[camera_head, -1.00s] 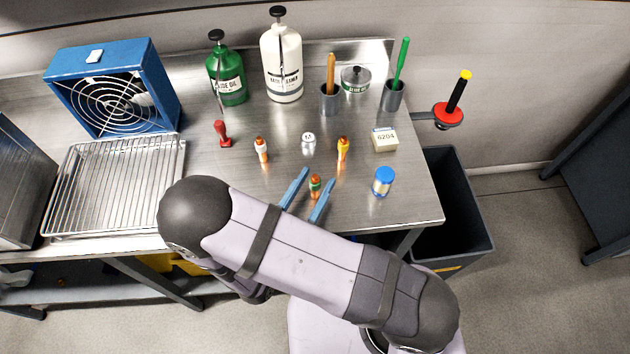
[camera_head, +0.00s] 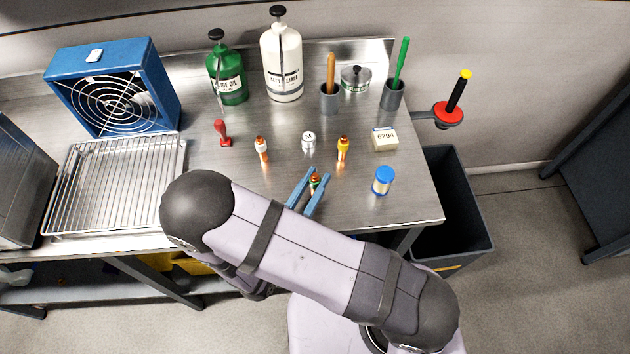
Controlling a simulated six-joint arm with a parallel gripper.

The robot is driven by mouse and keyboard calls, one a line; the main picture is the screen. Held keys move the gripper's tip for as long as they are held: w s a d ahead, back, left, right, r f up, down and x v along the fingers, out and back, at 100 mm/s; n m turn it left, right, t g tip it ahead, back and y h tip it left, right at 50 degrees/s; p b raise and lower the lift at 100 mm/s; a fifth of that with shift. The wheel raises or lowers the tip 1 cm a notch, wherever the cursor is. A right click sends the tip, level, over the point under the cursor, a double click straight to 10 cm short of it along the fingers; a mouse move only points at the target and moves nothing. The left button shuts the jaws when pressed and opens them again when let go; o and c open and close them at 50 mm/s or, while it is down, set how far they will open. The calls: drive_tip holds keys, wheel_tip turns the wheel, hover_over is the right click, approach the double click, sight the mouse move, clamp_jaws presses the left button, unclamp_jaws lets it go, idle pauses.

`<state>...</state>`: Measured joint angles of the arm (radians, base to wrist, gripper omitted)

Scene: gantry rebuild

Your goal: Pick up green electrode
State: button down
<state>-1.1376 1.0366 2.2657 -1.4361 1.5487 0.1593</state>
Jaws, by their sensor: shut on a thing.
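The green electrode (camera_head: 314,181), a small copper-coloured piece with a green band, stands on the steel bench near its front edge. My gripper (camera_head: 312,182) has its two blue fingers closed on it, one on each side. The fingers and my arm hide its lower part. I cannot tell whether it touches the bench.
A white-banded electrode (camera_head: 262,149) and a yellow-banded one (camera_head: 343,149) stand behind it, with a small silver-white piece (camera_head: 308,140) between them. A blue-capped jar (camera_head: 383,181) stands to the right. A wire rack (camera_head: 115,185) lies at left. The bench just left of my gripper is clear.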

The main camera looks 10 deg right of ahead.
drive_tip(key=shift+r+b, duration=0.3)
drive_tip(key=shift+r, duration=4.6)
